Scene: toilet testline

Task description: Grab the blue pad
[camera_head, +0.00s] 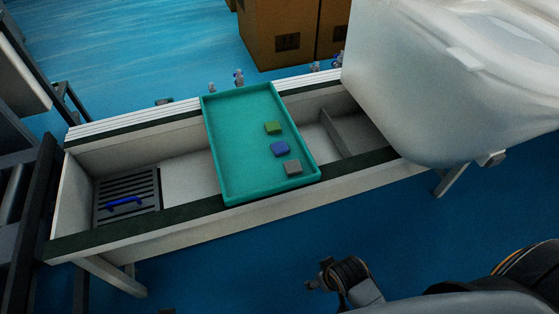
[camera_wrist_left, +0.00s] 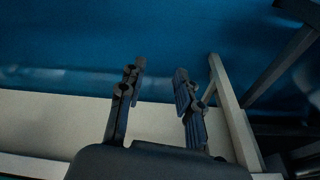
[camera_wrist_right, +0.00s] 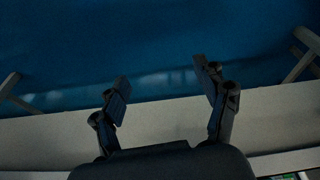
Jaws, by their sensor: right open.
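The blue pad (camera_head: 280,149) lies flat in the teal tray (camera_head: 232,150), between a green pad (camera_head: 273,128) and a grey pad (camera_head: 293,167). My right gripper (camera_head: 322,276) is in front of the bench, below and apart from the tray in the head view. In the right wrist view my right gripper (camera_wrist_right: 164,80) has its fingers spread, with nothing between them. In the left wrist view my left gripper (camera_wrist_left: 160,76) also has its fingers apart and is empty. My left gripper does not show in the head view.
The tray rests across a long bench (camera_head: 180,232) with open compartments. A blue handle-like piece (camera_head: 125,203) lies on a dark grate at its left end. A white toilet (camera_head: 450,90) stands on the right end. Brown boxes (camera_head: 280,30) stand behind. The blue floor in front is clear.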

